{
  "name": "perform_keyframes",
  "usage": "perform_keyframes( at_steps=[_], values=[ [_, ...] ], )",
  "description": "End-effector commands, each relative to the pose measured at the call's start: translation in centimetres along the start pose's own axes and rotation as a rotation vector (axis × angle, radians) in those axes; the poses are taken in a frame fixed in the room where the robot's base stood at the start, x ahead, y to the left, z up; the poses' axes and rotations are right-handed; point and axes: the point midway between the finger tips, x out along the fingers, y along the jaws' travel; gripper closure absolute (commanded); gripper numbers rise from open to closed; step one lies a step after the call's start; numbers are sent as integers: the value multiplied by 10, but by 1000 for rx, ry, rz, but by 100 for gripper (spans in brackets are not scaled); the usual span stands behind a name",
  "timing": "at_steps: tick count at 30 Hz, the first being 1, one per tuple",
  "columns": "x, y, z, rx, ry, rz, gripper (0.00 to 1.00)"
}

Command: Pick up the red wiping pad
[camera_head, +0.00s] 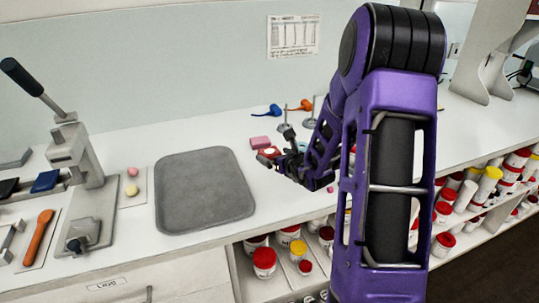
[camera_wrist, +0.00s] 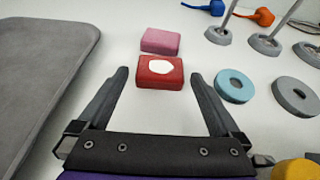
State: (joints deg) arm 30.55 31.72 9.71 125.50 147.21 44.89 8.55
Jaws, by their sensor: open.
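The red wiping pad (camera_wrist: 173,82) lies flat on the white counter in the wrist view, with a white patch on its top. In the head view the red pad (camera_head: 268,152) shows small beside my gripper, partly hidden by it. My gripper (camera_wrist: 158,75) is open and empty, with its two fingers apart on the left and right of the red pad's near part. I see gaps between the fingers and the pad. A pink pad (camera_wrist: 161,40) lies just beyond the red one; it also shows in the head view (camera_head: 260,141).
A grey tray (camera_wrist: 40,60) lies left of my gripper. A light blue ring (camera_wrist: 235,86) and a grey ring (camera_wrist: 295,96) lie to the right. Stands with round bases (camera_wrist: 264,44) and blue and orange items are behind. A lever press (camera_head: 75,160) stands far left.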

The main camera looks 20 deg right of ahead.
Motion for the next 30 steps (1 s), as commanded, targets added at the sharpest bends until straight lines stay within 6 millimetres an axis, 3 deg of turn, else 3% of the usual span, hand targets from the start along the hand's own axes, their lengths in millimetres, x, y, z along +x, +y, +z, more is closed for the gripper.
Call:
perform_keyframes(
  at_steps=[6, 14, 25, 30],
  values=[
    [25, 0, 0, 1, 0, 0, 0],
    [26, 0, 0, 0, 0, 0, 2],
    [26, 0, 0, 0, 0, 0, 68],
    [26, 0, 0, 0, 0, 0, 72]
  ],
)
